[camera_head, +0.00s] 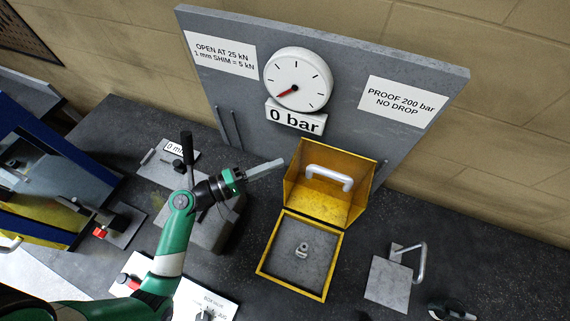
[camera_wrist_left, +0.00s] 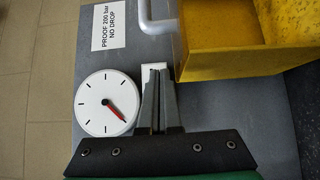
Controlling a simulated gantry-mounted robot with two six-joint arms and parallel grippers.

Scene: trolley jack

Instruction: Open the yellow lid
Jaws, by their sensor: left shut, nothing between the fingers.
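The yellow lid (camera_head: 345,205) stands raised at the back edge of a shallow yellow-rimmed box (camera_head: 262,268), in front of the grey panel. Its inner side is partly hidden by its own walls, and a pale handle (camera_head: 330,178) shows on it. The lid also shows in the left wrist view (camera_wrist_left: 235,65), with the handle (camera_wrist_left: 160,22) at the top. My left gripper (camera_head: 282,163) is shut and empty, just left of the lid's upper edge. In the left wrist view its fingertips (camera_wrist_left: 156,70) are below the handle, apart from it. My right gripper is out of view.
A round gauge (camera_head: 298,79) with a 0 bar sign (camera_head: 295,117) is on the grey panel (camera_head: 340,60). A small grey fitting (camera_head: 302,250) sits inside the open box. A grey plate (camera_head: 388,283) with a bent handle stands to the right. A black-knobbed lever (camera_head: 187,147) stands left.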

